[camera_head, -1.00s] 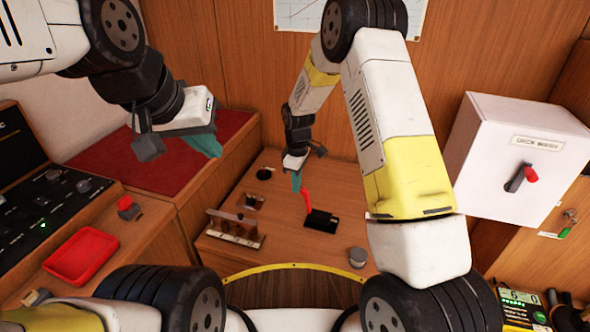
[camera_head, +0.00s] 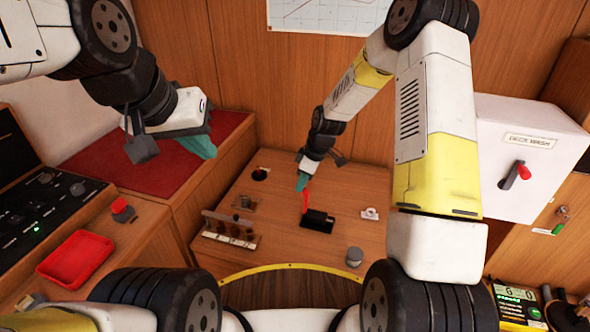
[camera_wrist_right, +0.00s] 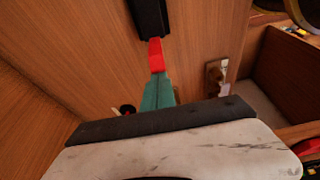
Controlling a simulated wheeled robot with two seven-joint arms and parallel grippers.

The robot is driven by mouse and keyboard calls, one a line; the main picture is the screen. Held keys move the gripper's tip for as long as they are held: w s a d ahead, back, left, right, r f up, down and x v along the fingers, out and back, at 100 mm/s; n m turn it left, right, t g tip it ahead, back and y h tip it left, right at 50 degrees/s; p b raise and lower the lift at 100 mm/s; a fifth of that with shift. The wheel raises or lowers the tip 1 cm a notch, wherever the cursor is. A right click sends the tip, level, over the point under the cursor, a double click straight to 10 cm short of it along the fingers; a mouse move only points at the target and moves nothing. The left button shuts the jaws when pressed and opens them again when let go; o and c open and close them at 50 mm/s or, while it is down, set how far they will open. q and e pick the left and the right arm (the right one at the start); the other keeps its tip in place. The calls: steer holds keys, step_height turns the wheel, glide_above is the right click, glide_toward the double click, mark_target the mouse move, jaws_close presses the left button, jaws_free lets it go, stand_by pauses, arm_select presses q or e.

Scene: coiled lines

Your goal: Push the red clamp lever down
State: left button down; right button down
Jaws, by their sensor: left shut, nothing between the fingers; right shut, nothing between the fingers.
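The red clamp lever (camera_head: 305,202) stands up from a black clamp base (camera_head: 318,221) on the wooden table. My right gripper (camera_head: 301,183) is shut with its teal fingertips at the lever's upper end. In the right wrist view the shut fingers (camera_wrist_right: 158,90) meet the near end of the red lever (camera_wrist_right: 156,55), and the black base (camera_wrist_right: 150,18) lies beyond it. I cannot tell whether they press on it. My left gripper (camera_head: 200,147) is shut and empty above the red-topped bench at the left.
A rack with several dark pegs (camera_head: 230,230) stands left of the clamp. A grey knob (camera_head: 354,257) is at the front right, and a small white fitting (camera_head: 370,213) is right of the clamp. A white box (camera_head: 530,150) hangs at the right. A red tray (camera_head: 76,258) lies at the left.

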steer(key=shift+s+d+t+y, duration=0.3)
steer(key=shift+d+y, duration=0.4)
steer(key=shift+d, duration=0.15)
steer(key=d+f+y, duration=0.1)
steer(key=d, duration=0.1)
steer(key=s+d+t+y, duration=0.1)
steer(key=d+y, duration=0.1)
steer(key=s+d+f+y, duration=0.1)
steer(key=d, duration=0.1)
steer(key=shift+s+d+f+t+y, duration=0.25)
steer(key=shift+d+f+t+y, duration=0.05)
steer(key=shift+d+t, duration=0.1)
steer(key=d+f+y, duration=0.2)
steer(key=y, duration=0.1)
steer(key=shift+s+f+t, duration=0.15)
steer(key=shift+s+t, duration=0.2)
steer(key=shift+t, duration=0.05)
steer(key=shift+a, duration=0.1)
steer(key=shift+x, duration=0.8)
